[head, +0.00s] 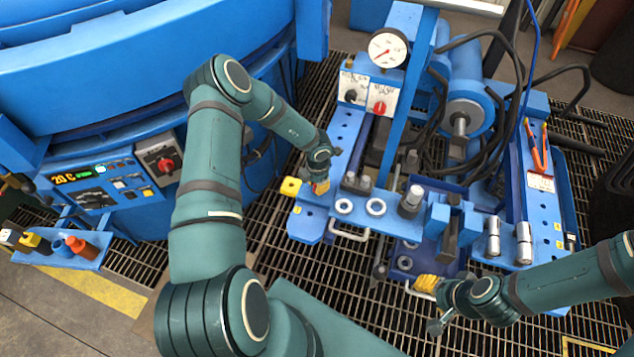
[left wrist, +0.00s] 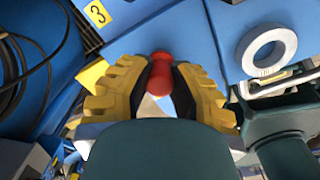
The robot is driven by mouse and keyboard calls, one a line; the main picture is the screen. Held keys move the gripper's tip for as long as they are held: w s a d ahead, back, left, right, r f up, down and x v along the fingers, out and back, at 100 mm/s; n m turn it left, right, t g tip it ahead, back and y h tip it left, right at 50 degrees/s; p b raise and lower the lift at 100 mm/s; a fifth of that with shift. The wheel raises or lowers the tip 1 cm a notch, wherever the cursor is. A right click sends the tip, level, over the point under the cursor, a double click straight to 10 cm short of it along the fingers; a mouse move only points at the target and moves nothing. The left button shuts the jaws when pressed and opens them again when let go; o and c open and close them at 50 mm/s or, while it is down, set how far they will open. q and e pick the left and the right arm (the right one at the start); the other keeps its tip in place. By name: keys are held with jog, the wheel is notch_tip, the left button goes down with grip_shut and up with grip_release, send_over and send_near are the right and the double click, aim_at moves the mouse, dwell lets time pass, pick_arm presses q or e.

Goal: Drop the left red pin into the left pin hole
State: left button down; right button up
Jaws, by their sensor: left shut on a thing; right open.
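My left gripper (head: 320,186) is shut on a red pin (left wrist: 160,76), which shows between its yellow finger pads in the left wrist view. In the head view the gripper mostly hides the pin, over the left end of the blue bench. Two pale ringed holes (head: 343,206) (head: 376,207) lie in the bench top, to the right of the gripper and a little nearer. One ring (left wrist: 267,48) shows in the left wrist view, right of the pin and apart from it. My right gripper (head: 427,284) is open, near the bench's front edge.
A blue bench (head: 305,224) carries a metal cylinder (head: 411,201), a pressure gauge (head: 388,48) and black hoses. Metal cylinders (head: 524,242) stand on its right part. A furnace panel (head: 110,186) is at left. Dark grating (head: 300,270) lies below.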

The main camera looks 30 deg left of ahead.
dwell(0.4)
pick_arm(q)
jog(key=c, duration=0.9)
grip_release()
jog(key=shift+o, duration=0.2)
notch_tip(320, 180, up, 12)
jog(key=shift+d, duration=0.15)
